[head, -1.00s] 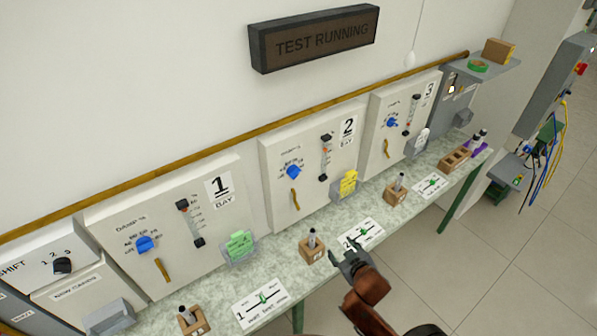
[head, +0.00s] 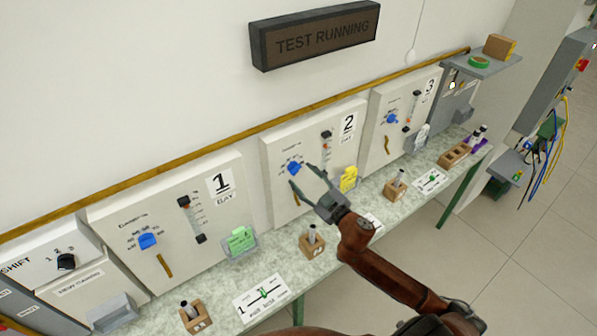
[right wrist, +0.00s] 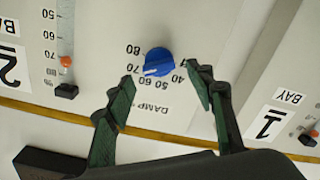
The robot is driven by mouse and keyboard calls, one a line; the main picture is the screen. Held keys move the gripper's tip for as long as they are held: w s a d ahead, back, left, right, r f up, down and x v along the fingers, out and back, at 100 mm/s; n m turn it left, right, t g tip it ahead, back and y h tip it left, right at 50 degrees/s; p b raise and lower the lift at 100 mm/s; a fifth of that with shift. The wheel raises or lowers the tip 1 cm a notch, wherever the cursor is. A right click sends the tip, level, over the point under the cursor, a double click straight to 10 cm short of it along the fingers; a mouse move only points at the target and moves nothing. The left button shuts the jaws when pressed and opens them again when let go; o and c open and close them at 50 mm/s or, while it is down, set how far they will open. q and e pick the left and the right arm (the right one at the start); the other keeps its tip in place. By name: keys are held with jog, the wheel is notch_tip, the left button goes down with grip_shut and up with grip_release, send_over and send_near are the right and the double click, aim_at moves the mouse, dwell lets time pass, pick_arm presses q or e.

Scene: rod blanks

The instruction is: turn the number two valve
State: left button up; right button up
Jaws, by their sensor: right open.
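The number two panel (head: 268,190) is a cream box on the wall with a black 2 label (head: 348,124). Its blue round valve knob (head: 295,168) sits on a numbered dial, and it also shows in the right wrist view (right wrist: 158,62). My right gripper (head: 302,177) is open and empty in front of this panel. In the right wrist view its two green-padded fingers (right wrist: 161,76) stand on either side below the knob, apart from it. A yellow-brown handle (head: 296,198) under the knob is partly behind a finger. My left gripper is out of view.
Panel one (head: 110,225) stands to the left and panel three (head: 373,130) to the right. The number two slider (head: 326,150) and a yellow card holder (head: 348,178) are close by. Wooden pen blocks (head: 312,245) stand on the speckled bench (head: 240,272) below.

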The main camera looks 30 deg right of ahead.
aim_at(295, 169)
jog(key=shift+w+a, duration=0.1)
jog(key=shift+w, duration=1.35)
jog(key=shift+c, duration=0.3)
jog(key=c, duration=1.1)
